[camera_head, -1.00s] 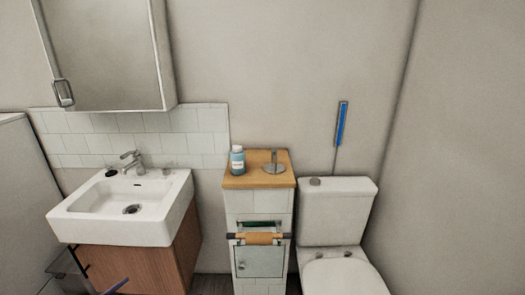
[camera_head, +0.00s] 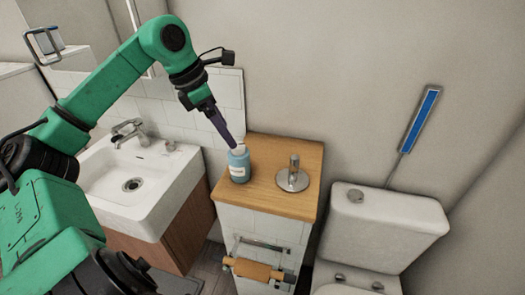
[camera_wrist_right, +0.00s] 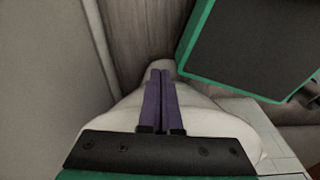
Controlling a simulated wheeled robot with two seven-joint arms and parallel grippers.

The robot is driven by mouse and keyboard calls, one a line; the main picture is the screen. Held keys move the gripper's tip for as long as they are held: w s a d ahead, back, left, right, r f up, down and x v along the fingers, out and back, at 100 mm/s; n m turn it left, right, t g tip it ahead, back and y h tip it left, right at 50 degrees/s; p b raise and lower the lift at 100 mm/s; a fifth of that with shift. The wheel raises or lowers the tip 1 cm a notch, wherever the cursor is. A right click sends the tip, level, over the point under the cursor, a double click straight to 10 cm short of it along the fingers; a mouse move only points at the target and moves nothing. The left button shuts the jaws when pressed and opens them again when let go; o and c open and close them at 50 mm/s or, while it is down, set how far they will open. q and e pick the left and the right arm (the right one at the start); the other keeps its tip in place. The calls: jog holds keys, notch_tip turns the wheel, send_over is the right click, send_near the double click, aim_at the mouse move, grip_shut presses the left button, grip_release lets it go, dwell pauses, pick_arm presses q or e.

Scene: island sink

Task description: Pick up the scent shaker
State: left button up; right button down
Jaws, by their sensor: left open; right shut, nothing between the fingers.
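A light-blue bottle (camera_head: 238,166) with a white label and pale cap stands upright on a wooden top; it looks like the scent shaker. My left gripper (camera_head: 233,143) points down at the bottle's cap from the upper left. Its fingers overlap from this angle; it is open. I cannot tell whether the fingertips touch the cap or only pass in front of it. My right gripper (camera_wrist_right: 161,74) is shut and empty in the right wrist view, over a pale rounded surface.
A metal piece with a round base (camera_head: 292,179) stands right of the bottle on the wooden top (camera_head: 262,205). A white sink (camera_head: 112,205) is to the left.

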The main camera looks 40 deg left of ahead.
aim_at(238, 154)
pick_arm(q)
jog(key=f+p, duration=0.1)
jog(key=f, duration=0.1)
jog(key=d+f+p, duration=0.1)
jog(key=f, duration=0.2)
jog(key=shift+d, duration=0.1)
jog(key=p+x, duration=0.1)
jog(key=x, duration=0.1)
jog(key=p+x, duration=0.1)
jog(key=x, duration=0.1)
jog(key=shift+w+r, duration=0.1)
jog(key=shift+w, duration=0.3)
jog(key=x, duration=0.3)
jog(key=shift+s+f, duration=0.15)
jog(key=shift+f, duration=0.2)
jog(key=shift+w+f, duration=0.25)
jog(key=shift+w, duration=0.05)
jog(key=c, duration=1.5)
pick_arm(e)
jog(key=r, duration=0.1)
jog(key=s+r, duration=0.2)
jog(key=r, duration=0.1)
jog(key=shift+s, duration=0.25)
pick_arm(q)
jog(key=shift+r, duration=0.15)
